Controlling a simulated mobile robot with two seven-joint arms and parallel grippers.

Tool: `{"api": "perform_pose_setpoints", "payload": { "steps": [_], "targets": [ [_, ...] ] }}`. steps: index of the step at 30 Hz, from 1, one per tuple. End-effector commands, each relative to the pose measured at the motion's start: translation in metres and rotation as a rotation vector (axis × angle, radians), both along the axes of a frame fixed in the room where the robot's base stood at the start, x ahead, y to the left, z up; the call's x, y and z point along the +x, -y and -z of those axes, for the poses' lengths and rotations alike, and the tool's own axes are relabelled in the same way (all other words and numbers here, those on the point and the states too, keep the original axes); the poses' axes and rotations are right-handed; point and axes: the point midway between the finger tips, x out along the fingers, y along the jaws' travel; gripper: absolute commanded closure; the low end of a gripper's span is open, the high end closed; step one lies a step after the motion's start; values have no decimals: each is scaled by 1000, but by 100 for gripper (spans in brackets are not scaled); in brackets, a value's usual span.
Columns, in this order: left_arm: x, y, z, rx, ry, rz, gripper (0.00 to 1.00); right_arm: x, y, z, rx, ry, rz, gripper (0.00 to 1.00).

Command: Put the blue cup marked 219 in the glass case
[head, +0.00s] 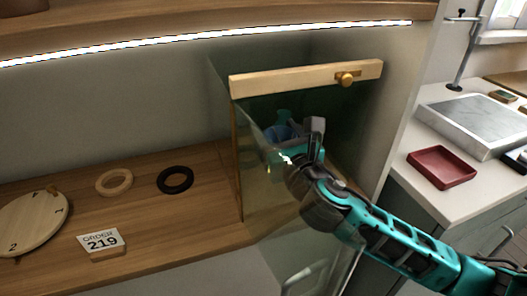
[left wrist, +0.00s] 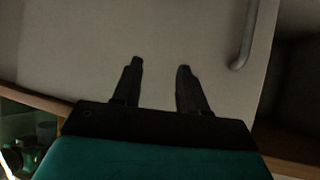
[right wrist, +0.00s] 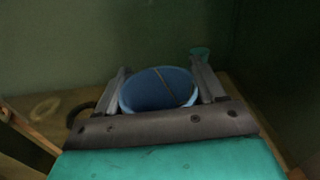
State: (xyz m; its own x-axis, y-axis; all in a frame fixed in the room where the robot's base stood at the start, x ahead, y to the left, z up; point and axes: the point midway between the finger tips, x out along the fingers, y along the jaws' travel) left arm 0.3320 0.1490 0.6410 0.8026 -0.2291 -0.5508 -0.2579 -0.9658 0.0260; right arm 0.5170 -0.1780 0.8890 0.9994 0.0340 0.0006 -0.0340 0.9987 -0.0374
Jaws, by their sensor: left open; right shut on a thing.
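The blue cup (right wrist: 160,88) is between the fingers of my right gripper (right wrist: 165,85), which is shut on it. A thin gold seam runs across the cup. In the head view the cup (head: 281,132) shows inside the glass case (head: 262,185), partly hidden by my right gripper (head: 300,145). I cannot tell whether the cup touches the case floor. No number on the cup is visible. My left gripper (left wrist: 160,65) is open and empty, before a pale cabinet front.
The case has a wooden top bar with a brass knob (head: 345,79). A small teal item (right wrist: 201,53) stands behind the cup. A red tray (head: 441,167) sits on the right counter.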

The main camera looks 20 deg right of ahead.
Motion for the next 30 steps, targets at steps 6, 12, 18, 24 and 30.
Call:
{"api": "perform_pose_setpoints", "payload": {
  "steps": [6, 12, 18, 24, 30],
  "targets": [
    [-2, 0, 12, -2, -7, -3, 57, 47, -11, 0, 2, 3, 0, 72],
    [-3, 1, 24, -7, -11, -6, 57, 44, -10, 22, 1, -1, 0, 72],
    [-3, 2, 36, -8, -14, -5, 57, 44, -11, 45, 1, -2, -1, 72],
    [-3, 7, 47, -14, -25, 6, 57, 47, -11, 73, 2, 1, 1, 72],
    [3, 10, 34, -21, -7, 10, 57, 48, -11, 70, 1, 1, 1, 72]
  ]
}}
